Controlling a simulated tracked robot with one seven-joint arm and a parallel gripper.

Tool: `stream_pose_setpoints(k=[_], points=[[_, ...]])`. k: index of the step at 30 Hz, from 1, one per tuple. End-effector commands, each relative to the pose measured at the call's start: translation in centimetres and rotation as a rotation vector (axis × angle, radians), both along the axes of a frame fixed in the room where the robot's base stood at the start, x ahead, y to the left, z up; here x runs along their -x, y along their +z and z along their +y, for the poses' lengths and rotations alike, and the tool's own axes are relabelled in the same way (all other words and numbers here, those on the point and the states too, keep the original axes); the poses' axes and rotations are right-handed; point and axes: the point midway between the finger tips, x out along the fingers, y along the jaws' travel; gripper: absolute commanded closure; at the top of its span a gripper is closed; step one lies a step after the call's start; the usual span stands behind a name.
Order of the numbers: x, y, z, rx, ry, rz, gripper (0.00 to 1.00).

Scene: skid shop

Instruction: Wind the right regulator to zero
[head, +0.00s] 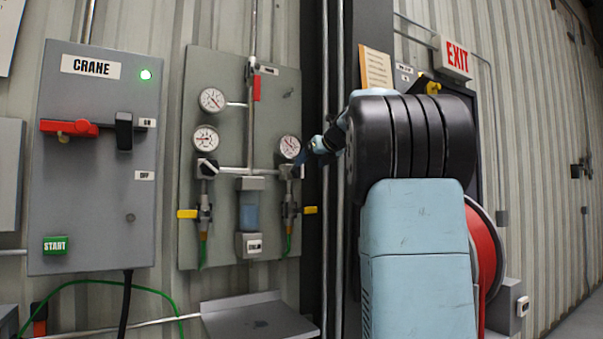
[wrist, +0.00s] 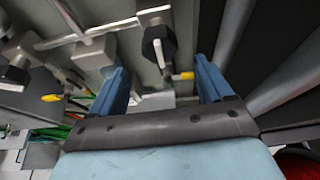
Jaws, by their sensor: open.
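The right regulator (head: 290,172) sits on the grey panel under the right gauge (head: 290,146), whose needle is too small to read surely. In the wrist view the right regulator has a dark knob (wrist: 160,46) under a pale block. My gripper (wrist: 162,66) is open, its two blue fingers pointing up the picture, with the knob beyond and between the fingertips. I see no contact. In the head view my arm stands right of the panel and hides most of the gripper; only a blue part shows beside the right gauge.
The left regulator (head: 207,168) and two more gauges are on the same panel (head: 230,70). Yellow valve handles (head: 187,213) sit below. A crane box (head: 100,160) is at left. Dark column and pipes (wrist: 235,35) run close to the right finger. A grey shelf (head: 258,318) juts out below.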

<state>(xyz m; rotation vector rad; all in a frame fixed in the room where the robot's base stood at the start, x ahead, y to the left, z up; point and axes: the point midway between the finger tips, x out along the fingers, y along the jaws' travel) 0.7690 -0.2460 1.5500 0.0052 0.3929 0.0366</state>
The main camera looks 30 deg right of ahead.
Motion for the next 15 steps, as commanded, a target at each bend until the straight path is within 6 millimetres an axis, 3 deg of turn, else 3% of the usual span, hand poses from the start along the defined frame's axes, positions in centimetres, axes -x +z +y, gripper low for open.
stream_pose_setpoints(k=[9, 15], points=[[-4.9, -2.1, 0.2, 0.001, 0.001, 0.002, 0.20], [-6.6, -2.8, 0.3, 0.001, 0.002, 0.001, 0.20]])
